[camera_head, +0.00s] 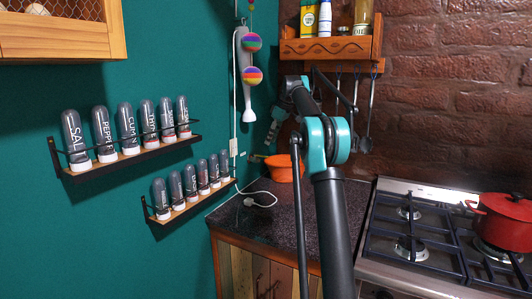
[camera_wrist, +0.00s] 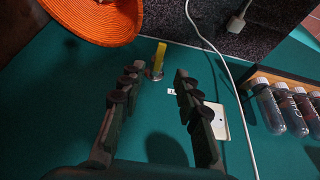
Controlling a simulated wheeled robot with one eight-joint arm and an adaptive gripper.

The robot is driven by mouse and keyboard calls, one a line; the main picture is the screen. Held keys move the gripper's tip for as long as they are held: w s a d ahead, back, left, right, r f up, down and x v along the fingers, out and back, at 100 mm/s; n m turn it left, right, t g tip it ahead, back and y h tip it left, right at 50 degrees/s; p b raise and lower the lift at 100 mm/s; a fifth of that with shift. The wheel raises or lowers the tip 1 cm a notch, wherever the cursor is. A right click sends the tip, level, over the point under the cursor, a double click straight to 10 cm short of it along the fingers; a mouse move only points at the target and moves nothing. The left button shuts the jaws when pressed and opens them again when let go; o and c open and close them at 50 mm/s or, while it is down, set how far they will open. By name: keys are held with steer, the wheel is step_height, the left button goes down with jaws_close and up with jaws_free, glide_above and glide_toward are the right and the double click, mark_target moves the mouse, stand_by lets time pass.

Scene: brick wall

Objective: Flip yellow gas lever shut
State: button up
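The yellow gas lever (camera_wrist: 159,57) is on a small metal valve fitting on the teal wall in the wrist view. A small yellowish bit beside the orange bowl in the head view (camera_head: 257,156) looks like the same lever. My gripper (camera_wrist: 156,78) is open and empty, its two dark fingers apart. The lever shows just beyond the fingertips, in line with the gap and nearer the left finger. I cannot tell whether that finger touches it. In the head view my gripper is small and partly lost against the wall near the corner.
An orange bowl (camera_wrist: 100,18) sits close to the lever. A white cable (camera_wrist: 215,50) runs past the right finger, by a white wall plate (camera_wrist: 216,121). Spice jar shelves (camera_head: 130,155) line the left wall. A stove (camera_head: 415,245) with a red pot (camera_head: 503,220) stands right.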

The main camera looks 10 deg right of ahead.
mark_target(261, 156)
steer(key=x, duration=0.7)
steer(key=shift+f, duration=0.2)
jaws_close()
